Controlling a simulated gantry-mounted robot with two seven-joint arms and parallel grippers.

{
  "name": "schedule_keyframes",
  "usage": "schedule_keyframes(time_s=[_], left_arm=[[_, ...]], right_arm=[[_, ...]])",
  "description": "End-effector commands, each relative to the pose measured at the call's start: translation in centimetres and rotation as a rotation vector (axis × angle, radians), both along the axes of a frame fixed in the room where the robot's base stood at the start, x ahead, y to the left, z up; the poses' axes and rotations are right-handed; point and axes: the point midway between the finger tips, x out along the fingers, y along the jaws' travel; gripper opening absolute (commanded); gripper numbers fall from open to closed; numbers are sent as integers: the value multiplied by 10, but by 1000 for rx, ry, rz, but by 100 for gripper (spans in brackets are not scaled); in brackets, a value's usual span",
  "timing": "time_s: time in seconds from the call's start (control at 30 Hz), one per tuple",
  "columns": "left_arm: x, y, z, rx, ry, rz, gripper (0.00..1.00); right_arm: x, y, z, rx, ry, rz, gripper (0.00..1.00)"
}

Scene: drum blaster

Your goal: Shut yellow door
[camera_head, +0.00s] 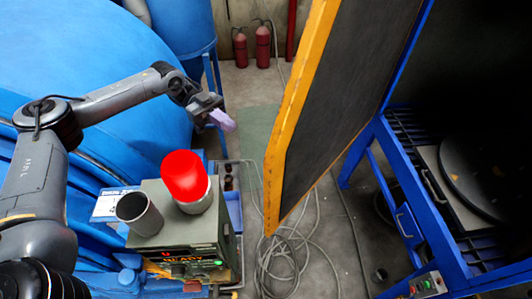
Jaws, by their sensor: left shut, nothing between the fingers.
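The yellow door (296,110) stands swung open in the middle of the view, a dark panel with a yellow edge. It is hinged to the blue-framed blaster cabinet (376,150) on the right, whose dark inside shows. My left gripper (226,122) is shut and empty, to the left of the door's yellow edge. A gap shows between its fingertips and the door in this view. My right gripper is not in view.
A grey box with a red lamp (186,175) and a metal cup (138,213) stands below my left arm. Coiled cables (285,250) lie on the floor. A blue drum (60,60) fills the left. Fire extinguishers (262,45) stand at the back wall.

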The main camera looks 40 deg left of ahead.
Motion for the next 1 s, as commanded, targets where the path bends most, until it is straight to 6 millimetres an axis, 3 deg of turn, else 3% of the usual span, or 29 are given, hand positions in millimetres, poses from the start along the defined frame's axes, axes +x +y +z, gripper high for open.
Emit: schedule_keyframes(time_s=[0.37, 1.0], left_arm=[[-1, -22, 1, 1, 6, -2, 0], [-1, -67, 3, 0, 6, -3, 0]], right_arm=[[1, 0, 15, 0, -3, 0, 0], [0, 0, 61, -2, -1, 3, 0]])
